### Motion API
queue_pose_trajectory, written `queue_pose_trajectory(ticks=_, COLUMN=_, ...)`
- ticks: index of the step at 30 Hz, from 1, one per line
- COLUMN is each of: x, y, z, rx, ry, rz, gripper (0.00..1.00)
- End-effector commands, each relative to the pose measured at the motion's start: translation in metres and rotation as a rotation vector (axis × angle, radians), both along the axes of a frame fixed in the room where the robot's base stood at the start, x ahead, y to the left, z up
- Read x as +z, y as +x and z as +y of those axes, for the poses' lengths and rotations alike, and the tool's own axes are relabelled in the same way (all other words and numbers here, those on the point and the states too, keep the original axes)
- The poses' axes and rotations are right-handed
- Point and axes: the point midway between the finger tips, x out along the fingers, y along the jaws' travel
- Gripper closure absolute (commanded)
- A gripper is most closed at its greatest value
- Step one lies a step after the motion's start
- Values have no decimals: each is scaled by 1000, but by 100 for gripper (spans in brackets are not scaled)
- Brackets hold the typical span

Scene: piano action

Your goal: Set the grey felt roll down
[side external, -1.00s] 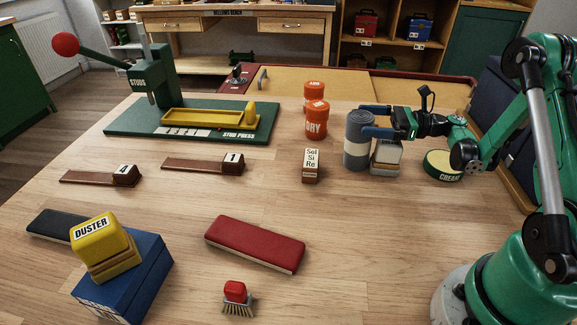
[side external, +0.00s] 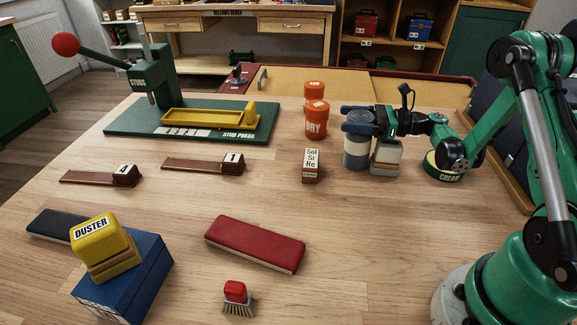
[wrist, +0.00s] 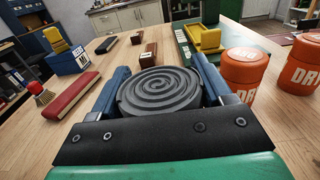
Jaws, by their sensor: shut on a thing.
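The grey felt roll (side external: 356,153) stands upright on the wooden table in the side view, with a lighter band round its middle. My gripper (side external: 356,117) is shut on it near the top, one blue finger on either side. In the wrist view the spiral top of the roll (wrist: 160,92) shows between the two fingers of my gripper (wrist: 164,86). The roll's base looks level with the table, but I cannot tell for certain that it bears on it.
A pale-topped grey block (side external: 386,157) is close right of the roll. Orange tubs (side external: 317,122) stand behind left, a Sol Si Re block (side external: 311,166) to the left, and a green CREAM tin (side external: 444,168) to the right.

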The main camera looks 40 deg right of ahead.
Motion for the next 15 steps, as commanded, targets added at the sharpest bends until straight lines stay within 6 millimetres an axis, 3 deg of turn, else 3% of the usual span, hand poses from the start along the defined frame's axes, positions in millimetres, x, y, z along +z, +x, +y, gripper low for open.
queue_pose_trajectory(ticks=8, x=2, y=0, z=0, rx=0, ry=0, rz=0, gripper=100)
queue_pose_trajectory(ticks=15, x=20, y=0, z=0, rx=0, ry=0, rz=0, gripper=100)
